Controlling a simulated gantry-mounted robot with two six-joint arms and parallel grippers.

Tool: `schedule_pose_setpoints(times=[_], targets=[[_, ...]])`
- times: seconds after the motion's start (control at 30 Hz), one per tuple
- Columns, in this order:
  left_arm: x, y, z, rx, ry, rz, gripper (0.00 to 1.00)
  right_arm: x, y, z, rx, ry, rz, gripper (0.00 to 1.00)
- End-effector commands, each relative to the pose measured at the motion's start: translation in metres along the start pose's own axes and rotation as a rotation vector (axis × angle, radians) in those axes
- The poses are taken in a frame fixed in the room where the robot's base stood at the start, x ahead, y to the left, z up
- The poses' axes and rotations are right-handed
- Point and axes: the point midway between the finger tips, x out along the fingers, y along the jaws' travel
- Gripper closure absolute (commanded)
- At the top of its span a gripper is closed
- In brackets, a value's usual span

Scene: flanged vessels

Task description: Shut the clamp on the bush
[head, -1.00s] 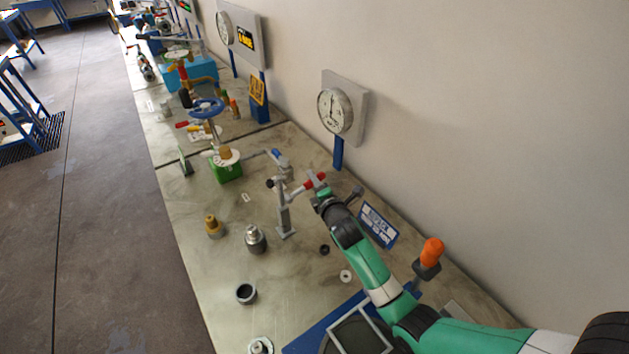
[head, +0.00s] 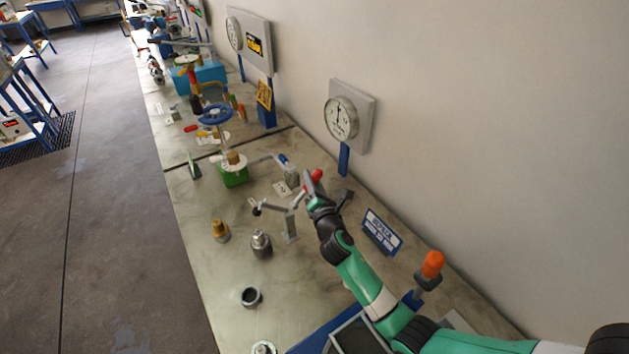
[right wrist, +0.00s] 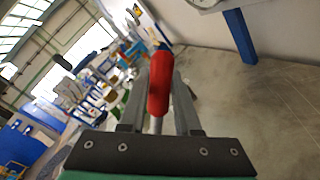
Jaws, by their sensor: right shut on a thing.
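The clamp is a grey post (head: 291,226) on the bench with a grey arm (head: 272,208) pointing left, ending in a dark tip. Its red handle (head: 316,175) rises at the right; the handle also shows in the right wrist view (right wrist: 159,85). My right gripper (head: 312,188) is shut on the red handle, which lies between its two grey fingers in the right wrist view. I cannot tell for certain which piece is the bush; no piece clearly shows under the clamp's dark tip. My left gripper is not in view.
A brass fitting (head: 220,231), a steel fitting (head: 261,244) and a dark cup (head: 250,297) stand in front of the clamp. A blue sign (head: 382,231) and an orange-topped lever (head: 432,265) stand toward the wall.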

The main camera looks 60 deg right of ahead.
Motion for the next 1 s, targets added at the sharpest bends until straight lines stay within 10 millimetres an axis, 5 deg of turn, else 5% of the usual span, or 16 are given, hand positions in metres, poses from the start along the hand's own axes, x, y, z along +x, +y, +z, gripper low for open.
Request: schedule_pose_setpoints(times=[0.4,0.43,0.57,1.0], targets=[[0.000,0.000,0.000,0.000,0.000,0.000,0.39,0.000,0.002,0.000,-0.007,-0.002,0.004,1.00],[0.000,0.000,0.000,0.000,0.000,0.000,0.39,0.000,0.002,0.000,-0.007,-0.002,0.004,0.63],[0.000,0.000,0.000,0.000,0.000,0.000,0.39,0.000,0.001,0.000,-0.006,-0.002,0.003,0.40],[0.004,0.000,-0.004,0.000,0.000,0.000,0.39,-0.015,0.002,0.000,-0.006,0.000,0.002,0.39]])
